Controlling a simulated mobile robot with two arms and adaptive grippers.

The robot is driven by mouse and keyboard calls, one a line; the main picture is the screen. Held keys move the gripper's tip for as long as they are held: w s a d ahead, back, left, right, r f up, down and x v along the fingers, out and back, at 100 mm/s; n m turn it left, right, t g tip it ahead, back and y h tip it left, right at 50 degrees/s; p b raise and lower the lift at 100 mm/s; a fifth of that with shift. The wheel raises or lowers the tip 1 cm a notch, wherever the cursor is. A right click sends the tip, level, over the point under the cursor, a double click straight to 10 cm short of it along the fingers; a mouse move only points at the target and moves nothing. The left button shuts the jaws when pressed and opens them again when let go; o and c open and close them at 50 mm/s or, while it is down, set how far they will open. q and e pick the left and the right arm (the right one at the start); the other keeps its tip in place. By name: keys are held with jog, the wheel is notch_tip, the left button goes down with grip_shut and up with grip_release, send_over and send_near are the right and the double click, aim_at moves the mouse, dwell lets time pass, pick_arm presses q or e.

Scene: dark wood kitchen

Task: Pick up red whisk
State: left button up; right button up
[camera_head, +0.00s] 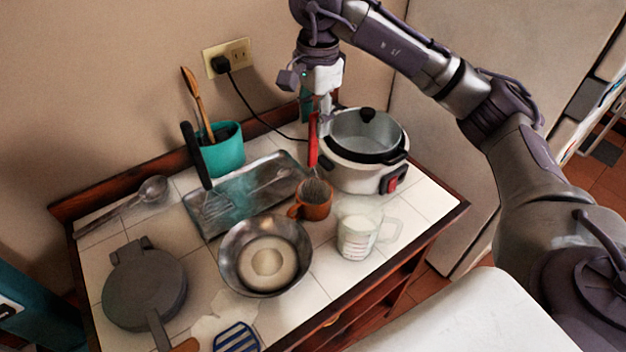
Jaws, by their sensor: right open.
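The red whisk (313,140) stands handle up in a brown mug (317,207) on the tiled counter, its wire head down in the mug. My right gripper (321,104) comes down from above, open, with its tips close to the top of the red handle. Whether the tips touch the handle or lie around it cannot be told, since they are small and partly hidden. My left gripper is out of view.
A white cooker (345,176) with a glass lid stands right of the whisk. A metal tray (262,177) and a pan (235,235) lie to the left and front, a measuring cup (355,238) to the front right. A teal utensil pot (225,158) stands behind left.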

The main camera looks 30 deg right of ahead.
jog(key=p, duration=0.3)
send_over(313, 167)
notch_tip(313, 167, down, 5)
jog(key=shift+d+f, duration=0.1)
jog(key=shift+f, duration=0.1)
jog(key=shift+f+b, duration=0.25)
jog(key=shift+b, duration=0.05)
grip_shut()
